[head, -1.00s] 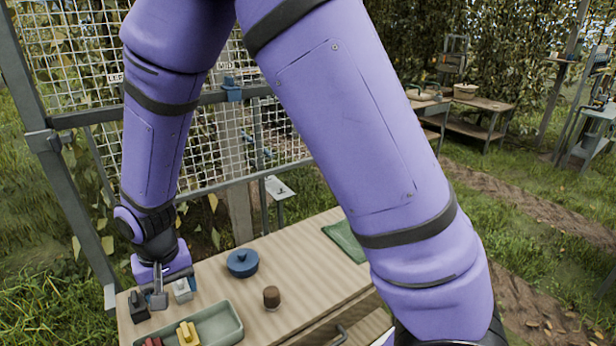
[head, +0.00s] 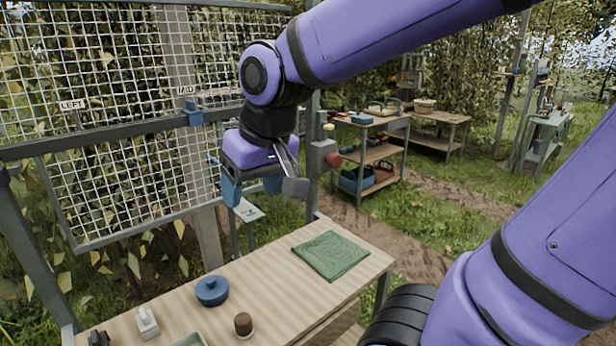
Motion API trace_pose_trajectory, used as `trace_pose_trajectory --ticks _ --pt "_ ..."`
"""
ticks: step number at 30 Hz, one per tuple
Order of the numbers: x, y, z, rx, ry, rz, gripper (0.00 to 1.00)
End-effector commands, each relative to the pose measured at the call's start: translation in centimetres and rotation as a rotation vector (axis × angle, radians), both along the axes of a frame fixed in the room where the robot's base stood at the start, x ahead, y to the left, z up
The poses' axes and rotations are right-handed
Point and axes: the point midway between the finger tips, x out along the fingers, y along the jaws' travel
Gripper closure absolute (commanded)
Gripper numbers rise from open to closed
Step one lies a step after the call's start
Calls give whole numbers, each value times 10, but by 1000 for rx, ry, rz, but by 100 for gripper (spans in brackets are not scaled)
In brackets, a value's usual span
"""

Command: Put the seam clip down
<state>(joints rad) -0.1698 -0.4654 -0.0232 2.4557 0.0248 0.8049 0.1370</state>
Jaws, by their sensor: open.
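My gripper (head: 251,190) is raised above the back edge of the wooden table, in front of the mesh panel. Its two blue fingertips point down and stand apart, and I see nothing held between them. I cannot tell for sure which thing is the seam clip. A small blue clip-like piece (head: 192,113) sits on the grey rail under the MID label, left of my gripper. A small pale block with a knob (head: 147,323) and a dark piece (head: 98,338) stand at the table's front left, the dark one cut by the picture edge.
The wooden table (head: 270,298) holds a blue lidded pot (head: 212,291), a brown cylinder (head: 243,325), a green cloth (head: 330,255) and a tray (head: 188,340), mostly out of view. The mesh panel (head: 110,150) stands behind. The table's middle is clear. Shelved benches (head: 375,150) stand farther back.

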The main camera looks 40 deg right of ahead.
Motion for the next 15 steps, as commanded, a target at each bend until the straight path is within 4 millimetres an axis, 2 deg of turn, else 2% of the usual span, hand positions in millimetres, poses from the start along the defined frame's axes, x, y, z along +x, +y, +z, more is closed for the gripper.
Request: trace_pose_trajectory --ticks 1,6,10,15 --pt "-13 -9 8 -6 -29 -8 33" --pt "-50 -30 22 -41 -85 -12 33" --pt "-70 -39 26 -63 -111 -16 33" --pt "-80 -42 28 -76 -123 -17 33"
